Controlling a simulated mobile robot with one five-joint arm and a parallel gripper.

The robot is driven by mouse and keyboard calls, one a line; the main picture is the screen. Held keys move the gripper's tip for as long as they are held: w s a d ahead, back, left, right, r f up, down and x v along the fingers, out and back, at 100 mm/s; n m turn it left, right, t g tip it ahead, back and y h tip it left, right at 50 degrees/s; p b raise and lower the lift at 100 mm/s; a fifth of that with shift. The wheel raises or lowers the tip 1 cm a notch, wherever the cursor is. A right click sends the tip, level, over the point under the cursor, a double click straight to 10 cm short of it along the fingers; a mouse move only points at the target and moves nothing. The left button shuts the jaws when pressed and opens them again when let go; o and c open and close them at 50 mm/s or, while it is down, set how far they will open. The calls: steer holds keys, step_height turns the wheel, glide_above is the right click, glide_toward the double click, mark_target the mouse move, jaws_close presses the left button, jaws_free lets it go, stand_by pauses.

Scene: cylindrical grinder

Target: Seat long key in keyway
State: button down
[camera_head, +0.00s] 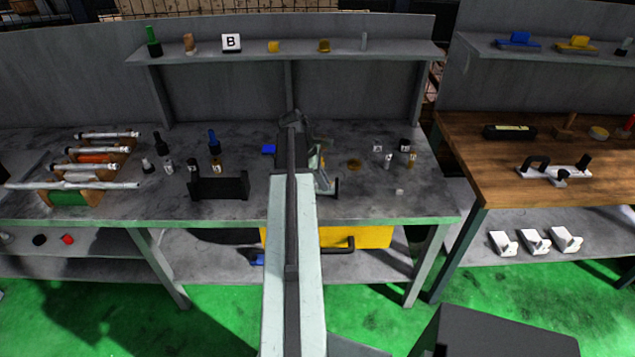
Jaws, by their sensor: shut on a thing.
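My arm runs up the middle of the view and its end is over the grey metal bench (370,197). My gripper (322,176) shows only in part beside the arm. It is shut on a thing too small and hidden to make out. I cannot pick out the long key. Several silvery shafts (98,167) lie across brown supports at the left of the bench, away from my gripper. The nearest shaft (110,185) is longer than the others. I cannot make out a keyway on any of them.
A dark cradle (219,188) stands left of my arm, with small bottles and parts behind it. Small parts (388,160) stand to the right. A shelf (370,50) spans the back. A yellow box (372,238) sits below the bench. A wooden bench (500,190) stands right.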

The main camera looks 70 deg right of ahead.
steer(key=w+d, duration=0.1)
steer(key=d, duration=0.1)
steer(key=w+d, duration=0.3)
steer(key=shift+d+f, duration=0.3)
step_height(320, 180, down, 4)
steer(key=b, duration=0.4)
steer(key=shift+r, duration=0.25)
steer(key=c, duration=1.4)
jaws_free()
steer(key=shift+c, duration=0.2)
steer(key=shift+f, duration=0.1)
steer(key=p+v, duration=1.1)
steer(key=v, duration=0.1)
